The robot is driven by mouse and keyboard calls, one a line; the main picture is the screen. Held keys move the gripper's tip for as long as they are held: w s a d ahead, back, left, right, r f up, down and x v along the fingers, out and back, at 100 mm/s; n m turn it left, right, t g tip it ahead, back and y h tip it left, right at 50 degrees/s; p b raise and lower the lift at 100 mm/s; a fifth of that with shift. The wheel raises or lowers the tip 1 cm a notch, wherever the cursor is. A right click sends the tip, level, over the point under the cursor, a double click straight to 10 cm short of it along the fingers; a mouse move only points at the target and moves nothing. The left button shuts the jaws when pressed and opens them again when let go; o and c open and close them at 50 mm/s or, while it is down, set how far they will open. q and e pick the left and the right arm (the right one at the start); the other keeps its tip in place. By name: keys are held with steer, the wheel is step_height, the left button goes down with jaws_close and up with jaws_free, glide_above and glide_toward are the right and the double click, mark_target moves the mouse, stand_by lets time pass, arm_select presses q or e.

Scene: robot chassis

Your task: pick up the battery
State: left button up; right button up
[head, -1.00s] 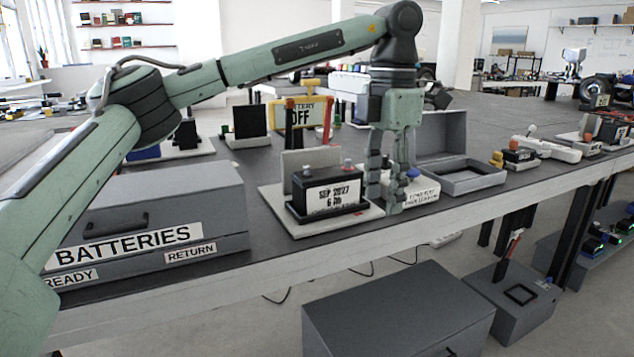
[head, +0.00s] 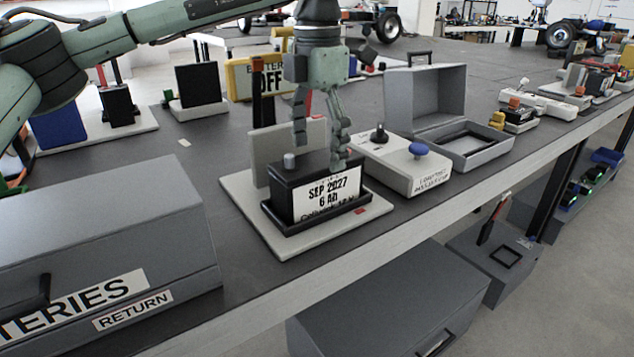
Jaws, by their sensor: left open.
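The battery (head: 310,194) is a black block with a white label reading "SEP 2027". It stands upright in a black tray on a light base plate (head: 248,222) near the table's front edge. A grey terminal post shows on its top left; its top right is partly hidden by a finger. My left gripper (head: 322,158) points down over the battery, open, with its fingers apart at the battery's top. I cannot tell whether the fingers touch it. My right gripper is not in view.
A white device with a blue knob (head: 417,150) stands close on the right, before an open grey case (head: 427,92). A grey box labelled "RETURN" (head: 110,230) is at the left. A yellow "OFF" sign (head: 245,80) stands behind. Dark tabletop is bare between box and base plate.

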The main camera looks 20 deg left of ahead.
mark_target(318, 159)
arm_select(q)
step_height(318, 159, down, 5)
steer(key=shift+r, duration=0.1)
jaws_close()
steer(key=shift+r, duration=0.2)
stand_by(0.6)
